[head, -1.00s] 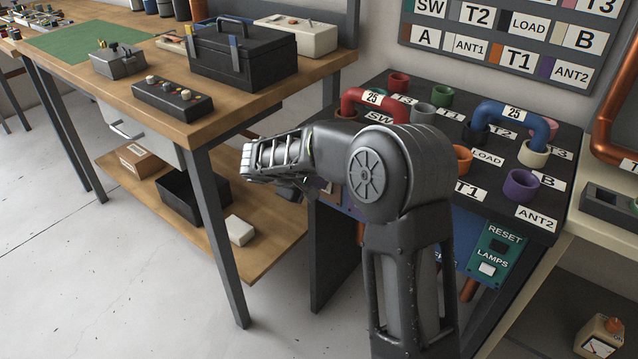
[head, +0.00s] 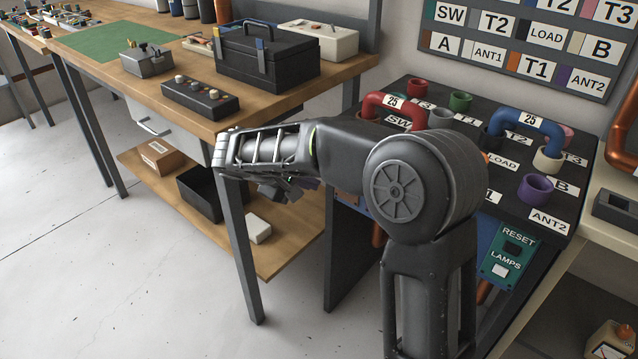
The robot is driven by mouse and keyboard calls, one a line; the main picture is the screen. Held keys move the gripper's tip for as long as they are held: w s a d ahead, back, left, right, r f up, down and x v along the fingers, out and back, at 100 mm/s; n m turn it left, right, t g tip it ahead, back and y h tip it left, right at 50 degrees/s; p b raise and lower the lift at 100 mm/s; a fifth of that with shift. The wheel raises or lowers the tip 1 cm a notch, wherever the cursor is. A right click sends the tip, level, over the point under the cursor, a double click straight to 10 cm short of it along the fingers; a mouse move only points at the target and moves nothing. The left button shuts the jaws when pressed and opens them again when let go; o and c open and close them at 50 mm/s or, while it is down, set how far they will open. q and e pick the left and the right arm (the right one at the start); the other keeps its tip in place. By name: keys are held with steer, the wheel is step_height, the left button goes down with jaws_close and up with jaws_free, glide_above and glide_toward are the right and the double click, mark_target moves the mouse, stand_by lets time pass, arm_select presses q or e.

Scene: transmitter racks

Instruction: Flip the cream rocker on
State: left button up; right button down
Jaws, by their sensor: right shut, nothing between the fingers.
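The cream rocker (head: 500,270) sits under the LAMPS label on a green panel (head: 491,256), on the front of the black rack at the right. Which way it is tipped is too small to tell. My right arm rises in front of the rack and bends left. My right gripper (head: 278,192) is at the arm's left end, partly hidden under the wrist. It is shut and empty, well left of the rocker and apart from it. My left gripper is out of view.
A dark RESET switch (head: 513,248) is just above the rocker. The rack top (head: 455,148) carries coloured sockets and red (head: 394,103) and blue (head: 526,122) links. A wooden workbench (head: 190,122) stands left. Open floor (head: 120,270) lies at lower left.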

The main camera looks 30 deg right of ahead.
steer(key=shift+s+a+r, duration=0.1)
steer(key=shift+a+r, duration=0.15)
steer(key=shift+a, duration=0.05)
steer(key=shift+s+a+f+b, duration=0.1)
steer(key=shift+a+f+b, duration=0.05)
steer(key=shift+f+b, duration=0.55)
steer(key=shift+f, duration=0.1)
